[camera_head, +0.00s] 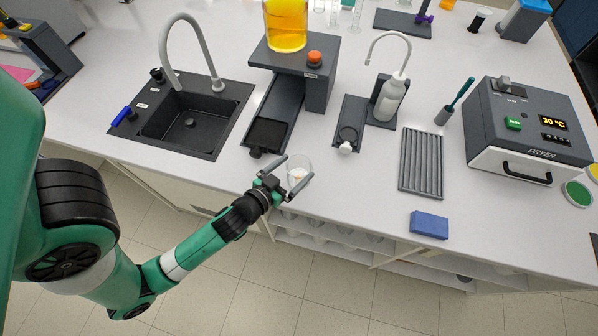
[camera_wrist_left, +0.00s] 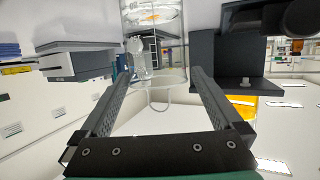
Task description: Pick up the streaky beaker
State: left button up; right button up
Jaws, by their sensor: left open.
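The streaky beaker (camera_head: 298,171) is a small clear glass with orange marks, standing near the front edge of the bench. My left gripper (camera_head: 287,174) is open, with one finger on each side of the beaker in the head view. In the left wrist view, the clear beaker (camera_wrist_left: 154,58) shows ahead, between the two spread fingers of the left gripper (camera_wrist_left: 160,74), with an orange streak near the top of the picture. I cannot tell whether either finger touches the glass. My right gripper is not in view.
A dark stand (camera_head: 292,66) bearing a yellow-orange vessel (camera_head: 286,25) is behind the beaker. A black sink (camera_head: 186,119) lies left. A wash bottle (camera_head: 389,98), grey ribbed tray (camera_head: 421,163), blue block (camera_head: 429,225) and dryer (camera_head: 527,128) are right.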

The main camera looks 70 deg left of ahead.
aim_at(306, 160)
pick_arm(q)
jog(key=x, duration=0.5)
jog(key=shift+w+r, duration=0.1)
jog(key=shift+w, duration=0.1)
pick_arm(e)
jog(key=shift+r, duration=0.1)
pick_arm(q)
jog(key=shift+c, duration=0.3)
jog(key=c, duration=1.2)
jog(key=shift+o, duration=0.2)
jog(key=shift+r, duration=0.15)
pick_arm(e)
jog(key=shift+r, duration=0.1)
